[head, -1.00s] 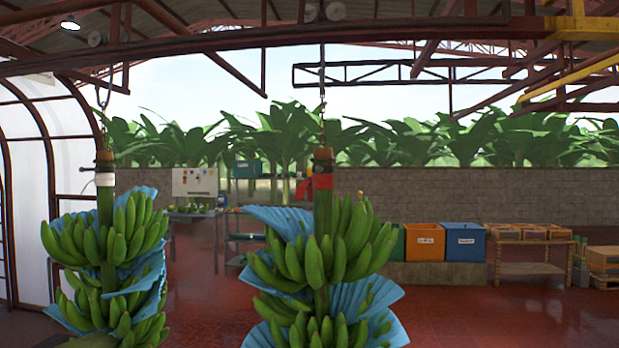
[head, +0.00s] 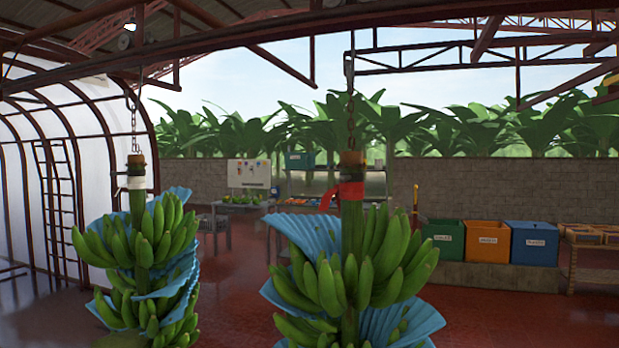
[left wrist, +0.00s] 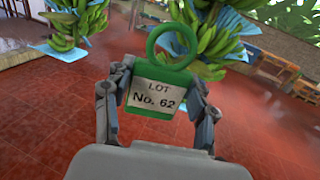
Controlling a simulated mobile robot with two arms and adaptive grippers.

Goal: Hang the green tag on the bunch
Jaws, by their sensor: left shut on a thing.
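The green tag (left wrist: 155,92) shows in the left wrist view, with a ring at its top and a white label reading "LOT No. 62". My left gripper (left wrist: 157,85) is shut on the tag, one finger at each side, with the ring standing clear. In the head view a banana bunch with a red ribbon (head: 345,265) hangs from a chain near the centre. A second bunch with a white band (head: 140,255) hangs at the left. Both have blue sheets between the hands of fruit. In the wrist view, bunches appear beyond the tag, apart from it. Neither gripper shows in the head view.
Green, orange and blue bins (head: 487,241) stand by the wall at the right. A table with bananas (head: 240,205) and a rack stand behind. A ladder (head: 60,200) is at the far left. The red floor around the bunches looks clear.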

